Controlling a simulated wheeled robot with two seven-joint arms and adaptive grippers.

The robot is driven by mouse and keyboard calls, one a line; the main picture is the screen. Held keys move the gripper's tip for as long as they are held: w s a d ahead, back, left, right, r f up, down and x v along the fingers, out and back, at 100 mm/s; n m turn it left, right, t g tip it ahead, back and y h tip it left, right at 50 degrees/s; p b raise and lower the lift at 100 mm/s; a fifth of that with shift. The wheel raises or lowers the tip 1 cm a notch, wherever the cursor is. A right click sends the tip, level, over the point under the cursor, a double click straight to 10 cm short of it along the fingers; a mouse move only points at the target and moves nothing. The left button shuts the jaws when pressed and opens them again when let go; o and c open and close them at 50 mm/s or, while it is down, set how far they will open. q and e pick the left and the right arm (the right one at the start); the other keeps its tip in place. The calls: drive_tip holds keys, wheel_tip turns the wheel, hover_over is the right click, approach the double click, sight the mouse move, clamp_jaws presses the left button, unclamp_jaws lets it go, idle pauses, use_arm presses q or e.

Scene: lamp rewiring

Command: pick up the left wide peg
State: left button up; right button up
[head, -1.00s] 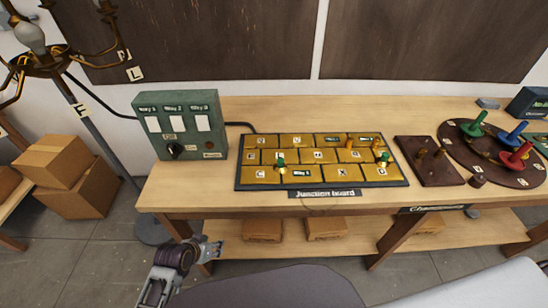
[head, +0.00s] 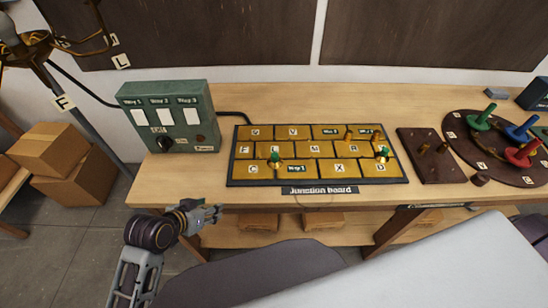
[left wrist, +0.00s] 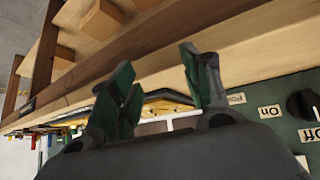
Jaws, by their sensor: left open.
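The junction board (head: 232,166) lies on the bench with brass plates. A green-topped peg (head: 274,158) stands upright at its left, and another green-topped peg (head: 382,154) stands at its right. Two brass pegs, a left one (head: 349,134) and a right one (head: 375,138), stand near its upper right. I cannot tell which peg is called the left wide one. My left gripper (head: 212,213) is at the bench's front edge, left of the board and apart from every peg. In the left wrist view it (left wrist: 160,92) is open and empty. My right gripper is not in view.
A green switch box (head: 181,148) stands on the bench at left, near my left gripper. A brown block (head: 430,170) with two brass pegs and a round dark board (head: 462,138) with coloured pegs lie at right. A lamp (head: 48,70) stands at far left.

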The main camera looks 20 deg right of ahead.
sight(275, 154)
use_arm(q)
drive_tip(key=w+d+r+m+h, duration=0.2)
drive_tip(key=w+d+r+h, duration=0.1)
drive_tip(key=d, duration=0.3)
drive_tip(key=w+d+r+m+h, duration=0.3)
drive_tip(key=d+r+h, duration=0.1)
drive_tip(key=d, duration=0.3)
drive_tip(key=shift+d+r+m, duration=0.2)
drive_tip(key=shift+r+m, duration=0.1)
drive_tip(key=shift+r, duration=0.35)
drive_tip(key=shift+s, duration=0.1)
drive_tip(key=shift+x, duration=1.05)
drive_tip(key=shift+p+x, duration=0.5)
drive_tip(key=shift+x, duration=2.75)
drive_tip(key=shift+d, duration=0.1)
